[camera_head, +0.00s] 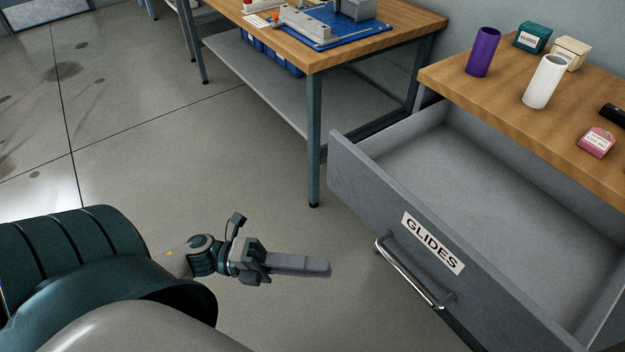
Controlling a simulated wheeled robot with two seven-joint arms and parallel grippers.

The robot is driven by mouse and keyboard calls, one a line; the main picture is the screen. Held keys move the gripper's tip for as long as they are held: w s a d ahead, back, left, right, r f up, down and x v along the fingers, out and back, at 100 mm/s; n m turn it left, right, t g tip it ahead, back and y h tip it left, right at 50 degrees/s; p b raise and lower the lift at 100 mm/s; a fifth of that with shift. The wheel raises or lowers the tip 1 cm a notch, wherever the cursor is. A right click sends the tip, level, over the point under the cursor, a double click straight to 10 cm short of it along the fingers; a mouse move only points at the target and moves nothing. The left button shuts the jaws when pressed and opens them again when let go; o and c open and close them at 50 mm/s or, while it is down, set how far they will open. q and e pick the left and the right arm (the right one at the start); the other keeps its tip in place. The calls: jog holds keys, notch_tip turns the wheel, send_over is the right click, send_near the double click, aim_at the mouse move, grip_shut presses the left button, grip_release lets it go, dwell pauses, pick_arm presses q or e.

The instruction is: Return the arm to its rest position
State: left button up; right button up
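My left arm comes in from the lower left, dark teal and grey. My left gripper (322,267) is over the floor, left of the open drawer and apart from its handle. Its grey fingers point right and overlap from this angle, so I cannot tell whether they are open or shut. No held object shows at the fingertips. My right gripper is not in view.
The grey drawer (360,185) labelled GLIDES stands open and looks empty, its metal handle (412,275) facing my arm. The wooden top above holds a purple cylinder (483,52), a white cylinder (543,82) and small boxes. A workbench (318,60) stands behind. Floor at left is clear.

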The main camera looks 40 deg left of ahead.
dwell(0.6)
